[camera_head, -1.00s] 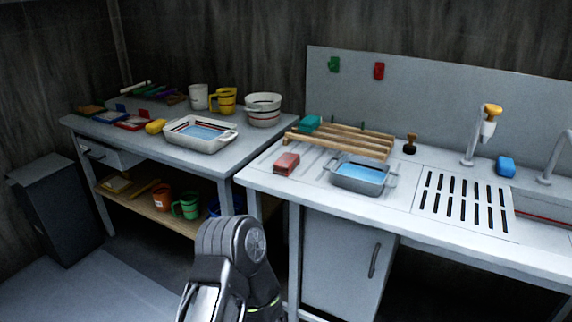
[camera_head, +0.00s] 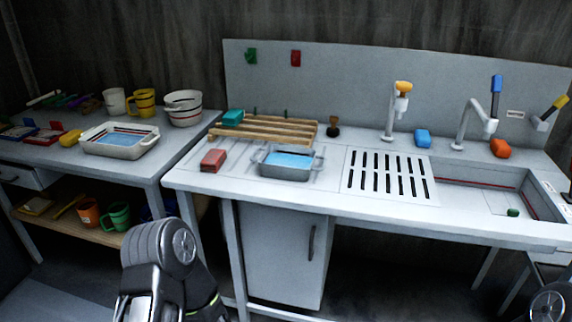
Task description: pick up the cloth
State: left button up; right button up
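I cannot pick out a cloth with certainty. A small green item (camera_head: 251,56) and a small red item (camera_head: 295,58) hang on the grey back panel; they are too small to tell what they are. A teal block-like item (camera_head: 232,117) lies at the left end of the wooden slatted rack (camera_head: 270,129). A red block (camera_head: 213,160) lies on the counter in front of the rack. Part of my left arm shows at the bottom left and a bit of my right arm at the bottom right corner. Neither gripper's fingers show.
A grey basin of water (camera_head: 287,163) stands left of the slotted drain (camera_head: 388,176). The left table holds a white tray (camera_head: 119,140), mugs and a bowl (camera_head: 184,108).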

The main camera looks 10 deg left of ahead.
aim_at(216, 158)
jog(key=i+j+z, duration=0.15)
jog(key=j, duration=0.35)
jog(key=i+j+z, duration=0.15)
jog(key=j, duration=0.35)
jog(key=i+j+z, duration=0.2)
jog(key=j, duration=0.3)
jog(key=j+z, duration=0.15)
jog(key=j, duration=0.35)
